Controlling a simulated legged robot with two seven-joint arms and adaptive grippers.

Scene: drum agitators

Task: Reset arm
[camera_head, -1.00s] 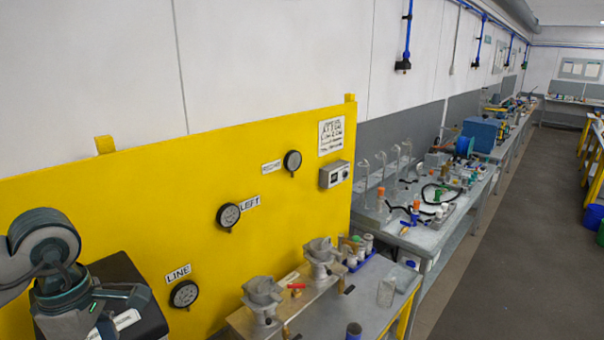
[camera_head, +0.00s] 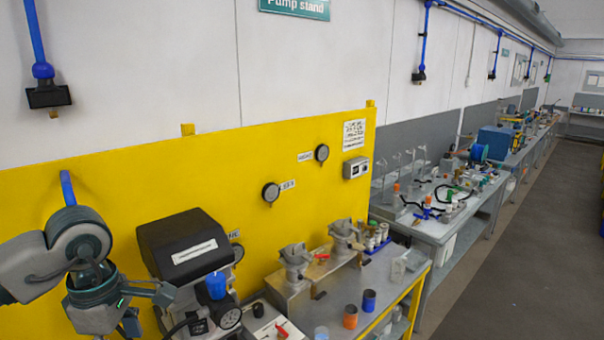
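My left arm comes in from the left edge, and its gripper (camera_head: 150,308) is low at the left. One finger points right and another part hangs below. The lower part is cut off by the frame's bottom edge, so I cannot tell whether it is open or shut. I see nothing held in it. It appears in front of and left of a black boxy unit (camera_head: 187,245) with a white label. My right gripper is not in view.
A yellow panel (camera_head: 110,180) with gauges stands behind the bench. Two grey clamp-like fixtures (camera_head: 296,262) stand on the bench (camera_head: 378,291), with orange (camera_head: 350,317) and blue (camera_head: 369,301) cups in front. More benches run back at right; the floor (camera_head: 515,265) there is clear.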

